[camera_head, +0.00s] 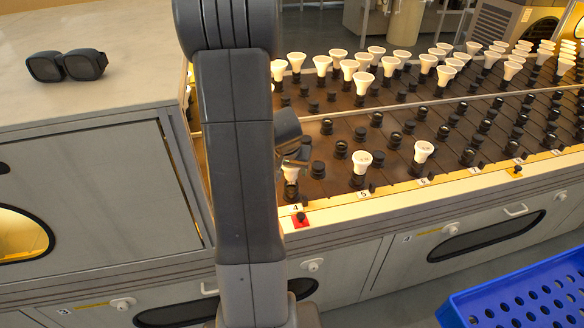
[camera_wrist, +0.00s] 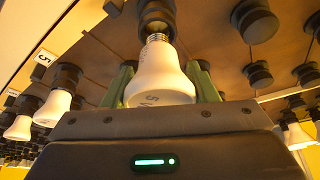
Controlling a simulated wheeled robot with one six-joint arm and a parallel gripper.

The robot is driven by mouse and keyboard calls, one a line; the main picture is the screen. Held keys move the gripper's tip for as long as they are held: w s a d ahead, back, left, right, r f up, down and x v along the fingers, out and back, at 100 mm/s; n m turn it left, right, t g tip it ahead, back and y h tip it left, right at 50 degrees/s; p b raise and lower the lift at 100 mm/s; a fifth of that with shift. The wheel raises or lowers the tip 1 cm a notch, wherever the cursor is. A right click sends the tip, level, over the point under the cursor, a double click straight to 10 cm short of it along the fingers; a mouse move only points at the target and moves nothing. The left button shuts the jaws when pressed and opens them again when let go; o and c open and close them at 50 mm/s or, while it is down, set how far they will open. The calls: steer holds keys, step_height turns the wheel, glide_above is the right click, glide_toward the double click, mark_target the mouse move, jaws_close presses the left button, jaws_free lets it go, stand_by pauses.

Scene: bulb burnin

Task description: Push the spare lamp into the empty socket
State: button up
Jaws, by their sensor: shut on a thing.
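My gripper (camera_wrist: 161,80) is shut on a white lamp (camera_wrist: 160,75), with one green finger on each side of its body. The lamp's metal screw base points at a black socket (camera_wrist: 155,14). Part of the thread still shows at the socket's mouth; I cannot tell how deep it sits. In the head view the lamp (camera_head: 290,172) is above a black socket (camera_head: 291,190) at the front edge, by the label 4. My gripper (camera_head: 296,152) is partly hidden there behind my arm.
Lamps in front-row sockets (camera_head: 361,162) and (camera_head: 422,152) stand to the right. Several empty black sockets (camera_head: 318,169) surround the held lamp. A red marker (camera_head: 300,220) lies at the front edge. A blue crate (camera_head: 520,300) is at lower right; dark goggles (camera_head: 66,65) lie on the left counter.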

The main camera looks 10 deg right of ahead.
steer(key=shift+f+b, duration=1.3)
steer(key=shift+b, duration=0.05)
steer(key=o, duration=1.1)
steer(key=shift+r, duration=0.1)
steer(key=shift+c, duration=0.2)
steer(key=p+v, duration=0.2)
steer(key=v, duration=1.1)
steer(key=shift+r, duration=0.4)
steer(key=shift+s+a, duration=0.1)
steer(key=shift+s, duration=0.05)
